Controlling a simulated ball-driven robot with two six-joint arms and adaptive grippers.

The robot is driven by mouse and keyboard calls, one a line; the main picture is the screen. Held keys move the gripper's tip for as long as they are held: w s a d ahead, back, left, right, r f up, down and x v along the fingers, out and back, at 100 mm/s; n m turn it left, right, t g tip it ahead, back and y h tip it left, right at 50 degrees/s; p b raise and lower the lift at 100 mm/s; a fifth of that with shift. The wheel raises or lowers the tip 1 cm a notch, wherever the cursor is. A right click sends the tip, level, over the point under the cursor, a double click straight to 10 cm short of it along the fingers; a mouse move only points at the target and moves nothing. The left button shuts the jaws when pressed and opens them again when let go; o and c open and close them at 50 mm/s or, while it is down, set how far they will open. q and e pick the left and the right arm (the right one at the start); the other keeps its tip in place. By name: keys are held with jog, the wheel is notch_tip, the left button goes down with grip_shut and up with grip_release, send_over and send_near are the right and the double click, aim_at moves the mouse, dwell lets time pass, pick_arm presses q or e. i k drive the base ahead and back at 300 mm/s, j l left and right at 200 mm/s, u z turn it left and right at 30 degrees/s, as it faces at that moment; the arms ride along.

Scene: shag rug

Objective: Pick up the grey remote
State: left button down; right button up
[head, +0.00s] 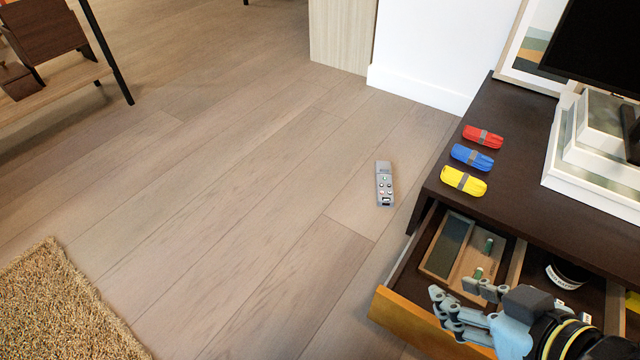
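The grey remote (384,183) lies on the wood floor in the head view, just left of the dark cabinet, with its buttons facing up. Nothing covers it. My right gripper (456,296) is at the lower right, over the open drawer. Its fingers are spread apart with nothing seen between them. It is apart from the remote, below and to the right of it in the picture. My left gripper is not in view.
The dark cabinet (520,150) has red (483,135), blue (472,157) and yellow (463,181) bundles on top. Its open drawer (405,318) holds a wooden box and a dark round container. A shag rug (65,310) lies at lower left. The floor around the remote is clear.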

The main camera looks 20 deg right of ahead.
aim_at(385, 199)
jog(key=i+j+u, duration=0.85)
jog(key=i+z, duration=0.45)
jog(key=i+j+z, duration=0.25)
jog(key=z, duration=0.2)
jog(key=i+l+z, duration=0.15)
jog(key=z, duration=0.3)
jog(key=i+z, duration=0.3)
jog(key=z, duration=0.15)
jog(key=i+z, duration=0.25)
jog(key=z, duration=0.2)
jog(key=i+j+z, duration=0.15)
jog(key=z, duration=0.3)
jog(key=i+j+z, duration=0.2)
jog(key=z, duration=0.25)
jog(key=i+j+z, duration=0.25)
jog(key=i+z, duration=0.15)
jog(key=i+j+z, duration=0.4)
